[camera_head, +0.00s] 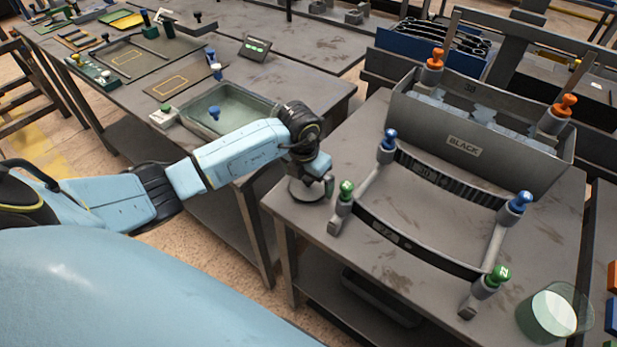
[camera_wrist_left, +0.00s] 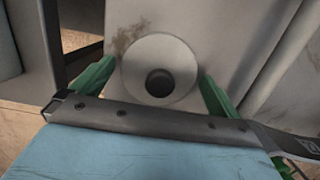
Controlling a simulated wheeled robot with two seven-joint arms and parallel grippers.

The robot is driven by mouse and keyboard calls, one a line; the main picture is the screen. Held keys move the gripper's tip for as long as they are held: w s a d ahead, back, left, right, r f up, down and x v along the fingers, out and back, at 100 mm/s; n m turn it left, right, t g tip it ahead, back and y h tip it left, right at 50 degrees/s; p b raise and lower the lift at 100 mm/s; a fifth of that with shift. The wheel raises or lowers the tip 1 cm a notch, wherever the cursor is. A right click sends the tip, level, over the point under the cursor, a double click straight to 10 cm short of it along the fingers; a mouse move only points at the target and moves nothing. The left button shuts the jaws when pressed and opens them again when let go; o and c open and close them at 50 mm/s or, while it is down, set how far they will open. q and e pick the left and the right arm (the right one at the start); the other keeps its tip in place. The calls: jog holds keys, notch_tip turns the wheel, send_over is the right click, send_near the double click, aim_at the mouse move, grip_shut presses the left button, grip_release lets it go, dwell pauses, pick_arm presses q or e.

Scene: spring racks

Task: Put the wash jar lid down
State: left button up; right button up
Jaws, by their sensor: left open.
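The wash jar lid (camera_head: 306,194) is a pale round disc on the grey table near its left edge. In the left wrist view the lid (camera_wrist_left: 136,66) lies flat on the table, with a dark round knob (camera_wrist_left: 160,83) at its centre. My left gripper (camera_head: 319,174) is just above the lid, its two green fingers spread on either side of it. The fingers are open and hold nothing. A clear greenish jar (camera_head: 549,314) stands at the table's front right corner, well away from the lid. My right gripper is in neither view.
A frame with green (camera_head: 346,188) and blue (camera_head: 389,139) knobs and dark curved bars stands just right of my gripper. Behind it is a grey bin (camera_head: 500,162) labelled BLACK. Left, across a gap, another table holds a shallow tray (camera_head: 187,115).

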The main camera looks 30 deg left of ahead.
aim_at(304, 190)
pick_arm(q)
jog(key=shift+r, duration=0.55)
notch_tip(304, 190, up, 11)
jog(key=s, duration=0.1)
jog(key=shift+s+p, duration=0.4)
jog(key=shift+p, duration=0.05)
jog(key=shift+s, duration=0.1)
